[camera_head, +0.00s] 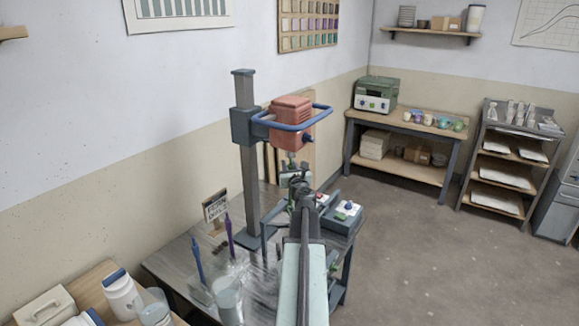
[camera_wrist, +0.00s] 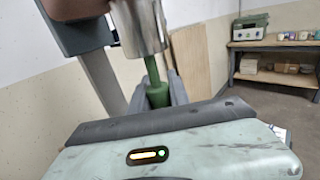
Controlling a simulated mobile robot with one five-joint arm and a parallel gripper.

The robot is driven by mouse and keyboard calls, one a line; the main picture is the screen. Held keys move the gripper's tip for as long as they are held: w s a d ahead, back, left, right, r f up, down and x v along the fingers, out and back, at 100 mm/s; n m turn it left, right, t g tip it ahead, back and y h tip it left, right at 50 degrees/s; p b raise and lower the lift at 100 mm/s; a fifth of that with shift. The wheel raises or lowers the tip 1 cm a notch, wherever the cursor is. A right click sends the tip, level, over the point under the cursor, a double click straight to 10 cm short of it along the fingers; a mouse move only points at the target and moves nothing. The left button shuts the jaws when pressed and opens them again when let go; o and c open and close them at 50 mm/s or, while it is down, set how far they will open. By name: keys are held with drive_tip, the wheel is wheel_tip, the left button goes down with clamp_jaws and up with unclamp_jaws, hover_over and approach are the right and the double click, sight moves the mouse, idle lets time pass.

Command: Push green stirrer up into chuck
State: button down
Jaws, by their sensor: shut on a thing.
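The green stirrer (camera_wrist: 157,95) is upright between the dark fingers of my gripper (camera_wrist: 163,92), which is shut on it. Its thinner green shaft rises to the lower rim of the silver chuck (camera_wrist: 140,28) in the wrist view. Whether the shaft's tip is inside the chuck is hidden. A green streak on the chuck's left side looks like a reflection. In the head view, my gripper (camera_head: 297,182) is below the red mixer head (camera_head: 292,112), and my arm hides most of the stirrer.
The mixer's grey column (camera_head: 247,170) and blue handle (camera_head: 290,124) are close to my gripper. A purple stirrer (camera_head: 229,232), a blue stirrer (camera_head: 198,260) and a clear bucket (camera_head: 228,300) stand on the table at left. Open floor (camera_head: 420,260) lies to the right.

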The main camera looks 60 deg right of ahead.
drive_tip(key=shift+r+p, duration=1.15)
drive_tip(key=shift+r, duration=0.05)
idle(1.6)
drive_tip(key=c, duration=1.1)
unclamp_jaws()
drive_tip(key=shift+c, duration=0.2)
drive_tip(key=v, duration=0.8)
drive_tip(key=shift+w+d, duration=0.1)
